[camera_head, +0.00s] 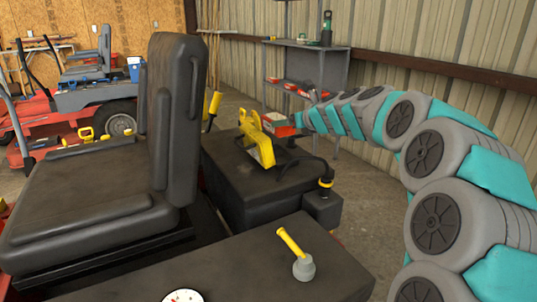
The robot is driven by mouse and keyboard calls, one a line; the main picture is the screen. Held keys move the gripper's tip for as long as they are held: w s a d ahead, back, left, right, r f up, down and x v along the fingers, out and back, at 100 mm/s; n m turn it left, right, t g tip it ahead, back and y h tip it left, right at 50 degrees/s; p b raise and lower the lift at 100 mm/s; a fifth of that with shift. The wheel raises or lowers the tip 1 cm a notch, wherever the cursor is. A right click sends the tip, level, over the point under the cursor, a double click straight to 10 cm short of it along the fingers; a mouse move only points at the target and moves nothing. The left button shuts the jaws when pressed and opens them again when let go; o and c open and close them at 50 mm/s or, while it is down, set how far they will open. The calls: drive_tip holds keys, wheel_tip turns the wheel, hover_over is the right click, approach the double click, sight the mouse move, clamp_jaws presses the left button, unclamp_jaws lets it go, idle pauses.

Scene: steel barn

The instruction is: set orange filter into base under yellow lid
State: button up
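The yellow lid (258,145) stands raised and tilted on top of the dark engine housing behind the seat. A low dark part (284,167) lies under and to the right of it, perhaps the base; its inside is hidden. An orange-red block with a pale top, which looks like the orange filter (282,126), is at the end of my arm, just right of the lid. My gripper (298,121) is small and mostly hidden there. I cannot tell whether its fingers are closed on the block or whether the block touches the lid or base.
The black seat (172,130) stands left of the housing (240,185). A yellow-handled lever (291,243) and a black-and-yellow cap (325,185) stand in front. A grey shelf (335,70) with a green bottle (326,28) is behind. A red mower (75,120) is far left.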

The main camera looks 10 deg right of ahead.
drive_tip(key=shift+f+b, duration=0.7)
drive_tip(key=shift+f, duration=4.05)
drive_tip(key=shift+f, duration=0.15)
drive_tip(key=o, duration=1.3)
drive_tip(key=shift+c, duration=0.2)
drive_tip(key=shift+s+d+r, duration=0.1)
drive_tip(key=shift+s+r, duration=0.15)
drive_tip(key=v, duration=1.1)
drive_tip(key=shift+s+d, duration=0.15)
drive_tip(key=shift+s, duration=0.1)
drive_tip(key=shift+r, duration=0.1)
